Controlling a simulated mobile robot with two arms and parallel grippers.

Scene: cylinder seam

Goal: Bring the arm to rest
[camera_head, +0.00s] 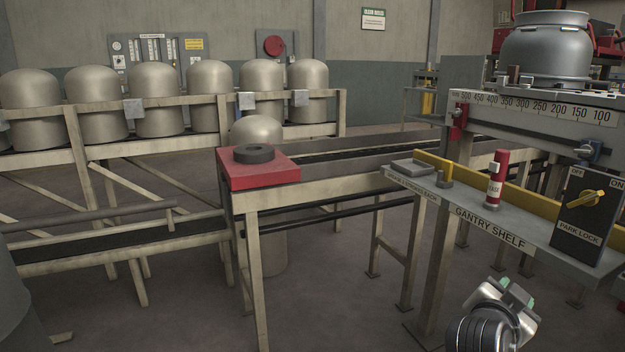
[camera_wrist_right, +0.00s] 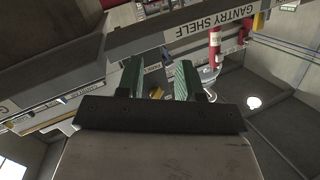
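My right gripper (camera_head: 517,292) is at the lower right of the head view, below and in front of the gantry shelf (camera_head: 470,208). Its two green-padded fingers are apart with nothing held between them, as the right wrist view also shows (camera_wrist_right: 159,80). The shelf carries a black PARK LOCK box (camera_head: 580,228) with a yellow knob (camera_head: 586,199) and OFF and ON marks; the knob's handle lies slanted, nearly level. My left gripper is not in view.
A red and white cylinder (camera_head: 495,178) stands on the shelf. A dark ring (camera_head: 254,153) lies on a red block (camera_head: 259,172) left of the shelf. Several domed tanks (camera_head: 155,95) line the back rack. A scaled beam (camera_head: 535,108) crosses above the shelf. Floor at the centre is open.

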